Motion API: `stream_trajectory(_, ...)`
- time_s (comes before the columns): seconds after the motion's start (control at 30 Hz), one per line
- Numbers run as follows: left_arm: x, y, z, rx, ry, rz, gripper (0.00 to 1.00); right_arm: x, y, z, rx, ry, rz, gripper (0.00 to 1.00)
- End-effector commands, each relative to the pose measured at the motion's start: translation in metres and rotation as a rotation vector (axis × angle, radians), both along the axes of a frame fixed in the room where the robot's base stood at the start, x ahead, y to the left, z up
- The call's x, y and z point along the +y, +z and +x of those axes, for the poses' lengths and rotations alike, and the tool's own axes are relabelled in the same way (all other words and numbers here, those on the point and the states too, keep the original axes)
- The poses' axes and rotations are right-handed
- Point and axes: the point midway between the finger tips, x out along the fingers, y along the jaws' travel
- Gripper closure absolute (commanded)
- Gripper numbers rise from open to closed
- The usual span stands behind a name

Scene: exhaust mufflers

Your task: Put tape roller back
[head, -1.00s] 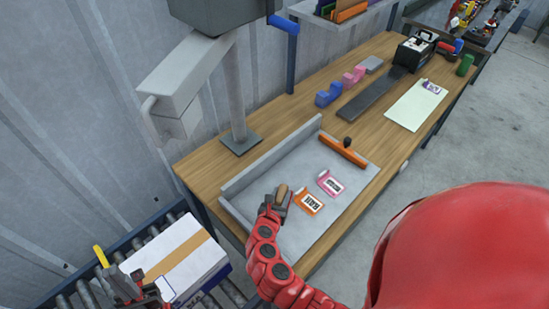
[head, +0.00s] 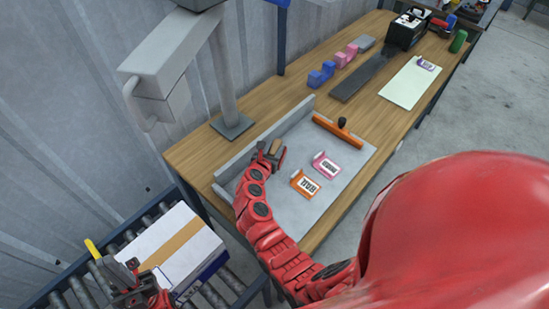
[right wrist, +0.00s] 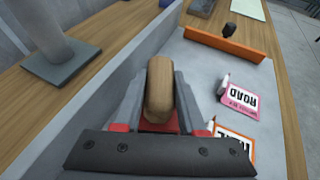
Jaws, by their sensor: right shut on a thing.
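A tan wooden handle (right wrist: 159,90), likely the tape roller's, stands between the fingers of my right gripper (right wrist: 158,100). In the head view my right gripper (head: 270,154) is shut on this tape roller (head: 274,146), over the left end of the grey tray (head: 290,222) beside its raised back wall. The tool's lower part is hidden. My left gripper (head: 130,276) is at the lower left beside a carton (head: 178,242) with a tan tape strip. A yellow piece (head: 92,249) shows by it; I cannot tell whether it is held.
The carton lies on a roller conveyor (head: 235,280). The tray holds an orange card holder (head: 304,184), a pink one (head: 326,166) and an orange squeegee-like bar (head: 338,131). A grey post base (head: 232,125) stands behind the tray. Blue and pink blocks (head: 321,74) sit further back.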

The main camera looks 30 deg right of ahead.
Motion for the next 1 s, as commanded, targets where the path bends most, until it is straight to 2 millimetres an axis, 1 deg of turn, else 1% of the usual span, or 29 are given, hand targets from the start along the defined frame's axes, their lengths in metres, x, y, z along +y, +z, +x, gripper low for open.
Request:
stream_trajectory(0.07,0.000,-0.004,0.000,0.000,0.000,0.000,1.00,-0.002,-0.002,0.002,-0.002,0.000,-0.001,1.00)
stream_trajectory(0.13,0.000,-0.012,0.000,0.000,0.000,0.000,1.00,-0.001,-0.008,0.002,-0.001,0.000,0.000,1.00)
stream_trajectory(0.3,0.000,-0.042,0.000,0.000,0.000,0.000,1.00,-0.001,-0.031,0.002,-0.003,-0.002,0.002,1.00)
stream_trajectory(0.4,0.000,-0.052,0.000,0.000,0.000,0.000,1.00,-0.001,-0.037,0.002,-0.004,0.000,0.001,1.00)
stream_trajectory(0.57,0.000,-0.049,0.000,0.000,0.000,0.000,1.00,-0.001,-0.033,0.002,-0.002,0.001,-0.001,1.00)
stream_trajectory(0.8,0.000,-0.049,0.000,0.000,0.000,0.000,1.00,0.000,-0.036,0.002,-0.002,0.001,-0.001,1.00)
stream_trajectory(0.83,0.000,-0.049,0.000,0.000,0.000,0.000,1.00,0.000,-0.037,0.002,-0.001,0.001,0.000,0.57)
stream_trajectory(0.97,0.000,-0.049,0.000,0.000,0.000,0.000,1.00,0.000,-0.037,0.002,-0.002,0.001,0.000,0.33)
stream_trajectory(1.0,0.000,-0.049,0.000,0.000,0.000,0.000,1.00,0.000,-0.037,0.002,-0.002,0.001,0.000,0.30)
